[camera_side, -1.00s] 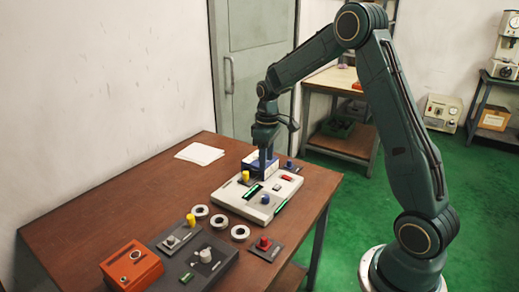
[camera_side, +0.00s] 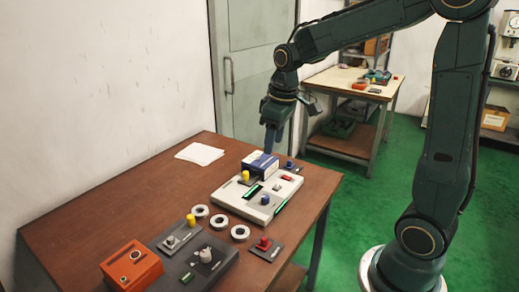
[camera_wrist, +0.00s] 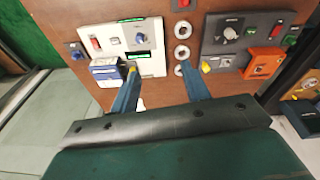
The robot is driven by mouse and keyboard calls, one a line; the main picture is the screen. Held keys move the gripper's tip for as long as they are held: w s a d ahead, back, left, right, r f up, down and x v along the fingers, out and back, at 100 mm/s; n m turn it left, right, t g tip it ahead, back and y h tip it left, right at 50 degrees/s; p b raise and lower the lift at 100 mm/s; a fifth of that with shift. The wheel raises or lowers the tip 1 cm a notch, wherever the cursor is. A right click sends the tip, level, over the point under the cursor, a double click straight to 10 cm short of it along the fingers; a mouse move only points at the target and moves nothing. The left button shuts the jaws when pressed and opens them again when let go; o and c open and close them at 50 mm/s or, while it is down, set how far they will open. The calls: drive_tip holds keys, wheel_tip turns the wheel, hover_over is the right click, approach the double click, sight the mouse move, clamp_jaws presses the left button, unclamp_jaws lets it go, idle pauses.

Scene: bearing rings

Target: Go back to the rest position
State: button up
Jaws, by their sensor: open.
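My gripper (camera_side: 270,140) is above the far part of the brown table in the side view, over a blue and white box (camera_side: 260,163). It is open, with nothing between its fingers. In the wrist view its two blue fingers (camera_wrist: 160,92) stand apart over the table. Three bearing rings (camera_side: 219,221) lie in a row on the table, and they also show in the wrist view (camera_wrist: 182,51). A white panel (camera_side: 240,209) with a yellow knob, a blue knob and a red switch lies beside the rings.
A dark grey panel (camera_side: 184,266) and an orange box (camera_side: 131,268) sit at the near left of the table. A small plate with a red knob (camera_side: 263,243) lies at the near right. White paper (camera_side: 200,153) lies at the back. A door and wall stand behind.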

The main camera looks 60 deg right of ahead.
drive_tip(key=s+a+r+t, duration=0.1)
drive_tip(key=s+a, duration=0.3)
drive_tip(key=s, duration=0.5)
drive_tip(key=s+a+r+m+t, duration=0.1)
drive_tip(key=s+a+r+t, duration=0.1)
drive_tip(key=s, duration=0.7)
drive_tip(key=shift+s+a+r+m+t, duration=0.15)
drive_tip(key=shift+a+r+m+t, duration=0.15)
drive_tip(key=shift+a+r, duration=0.65)
